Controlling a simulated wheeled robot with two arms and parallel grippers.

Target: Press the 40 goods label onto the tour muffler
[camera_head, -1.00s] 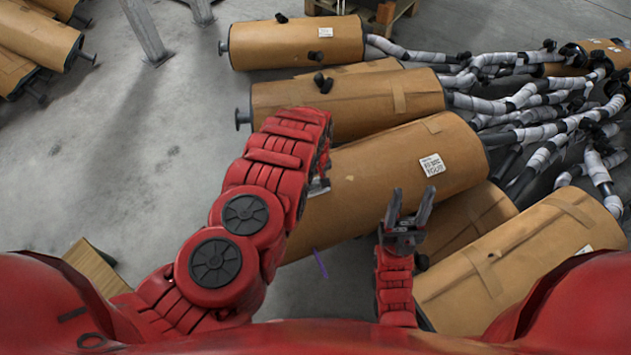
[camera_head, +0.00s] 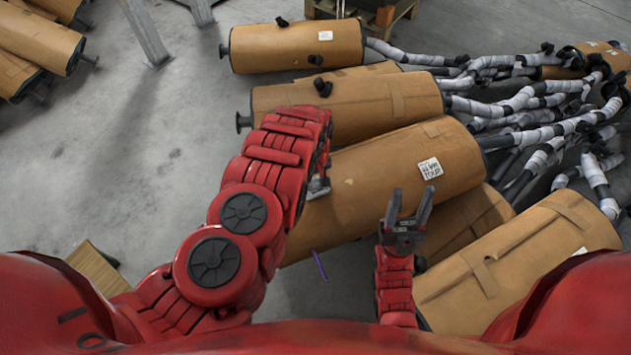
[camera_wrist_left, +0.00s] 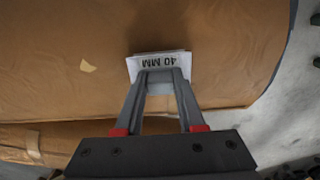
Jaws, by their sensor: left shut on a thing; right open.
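The tour muffler (camera_head: 370,178) is a brown-wrapped cylinder lying in the middle, with a white printed tag (camera_head: 430,168) near its right end; the tag's print is hard to read. In the left wrist view, my left gripper (camera_wrist_left: 161,76) is shut on a white label (camera_wrist_left: 160,61) printed "40 MM", seen upside down. The label lies against or just over a brown wrapped surface (camera_wrist_left: 210,35); I cannot tell whether it touches. In the head view my left forearm hides most of this gripper and the label. My right gripper (camera_head: 409,205) is open and empty, in front of the tour muffler.
Other wrapped mufflers lie behind (camera_head: 350,105), farther back (camera_head: 295,45) and at front right (camera_head: 515,265). Wrapped pipes (camera_head: 540,110) crowd the right side. A purple object (camera_head: 320,264) is on the floor. The grey floor at left (camera_head: 130,150) is mostly clear.

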